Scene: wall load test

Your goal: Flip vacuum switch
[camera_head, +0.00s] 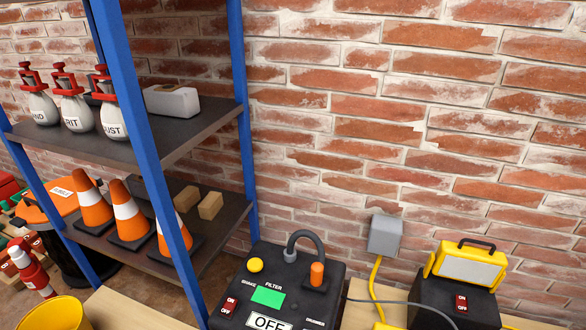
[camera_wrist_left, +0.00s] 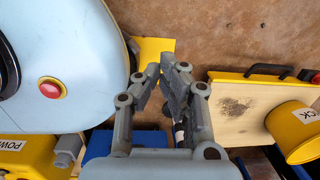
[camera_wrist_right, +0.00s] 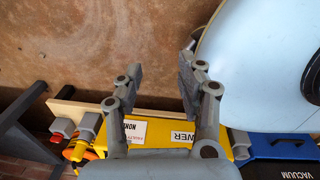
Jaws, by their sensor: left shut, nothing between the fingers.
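In the head view a black unit (camera_head: 256,284) with a hose, a yellow button, a green panel marked FILTER and an OFF sign stands at the bottom. A small red ON/OFF switch (camera_head: 230,306) is on its left side. Another red ON/OFF switch (camera_head: 462,303) is on a black box under a yellow work lamp (camera_head: 467,265). In the right wrist view, a dark part marked VACUUM (camera_wrist_right: 291,174) shows at the bottom right corner. My left gripper (camera_wrist_left: 168,74) is shut and empty. My right gripper (camera_wrist_right: 160,70) is open and empty. Neither gripper shows in the head view.
A blue-posted shelf (camera_head: 190,135) with bags and traffic cones stands left, against a brick wall. A yellow bucket (camera_head: 55,315) is at the lower left. A grey wall box (camera_head: 385,236) has a yellow cable. A yellow unit marked POWER (camera_wrist_right: 160,123) lies below my right gripper in its wrist view.

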